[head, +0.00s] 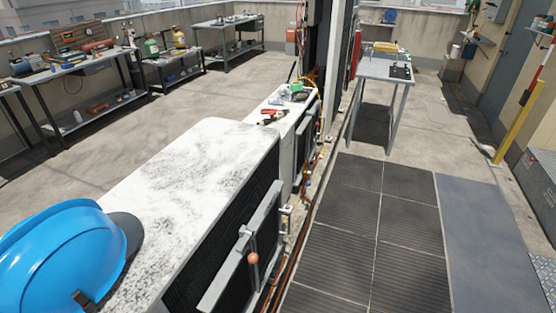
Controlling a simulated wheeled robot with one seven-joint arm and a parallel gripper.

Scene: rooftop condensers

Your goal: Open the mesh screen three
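A dark mesh or finned face (203,272) fills the side of the near white condenser (190,160). A pale grey bar (265,213) runs diagonally across this face, with an orange round knob (253,258) on a short grey piece beside it. A second, smaller dark face (306,135) shows on the white unit behind. I see no number on either, so I cannot tell which is screen three. The near face is cut off by the bottom edge, and I cannot tell whether a screen stands open or shut. My gripper is not in view.
A blue hard hat (65,255) lies on the near condenser's top. Pipes (307,205) run along the units' right side. Dark floor mats (375,235) lie clear to the right. A grey table (385,69) stands beyond them, and a yellow post (520,110) stands far right.

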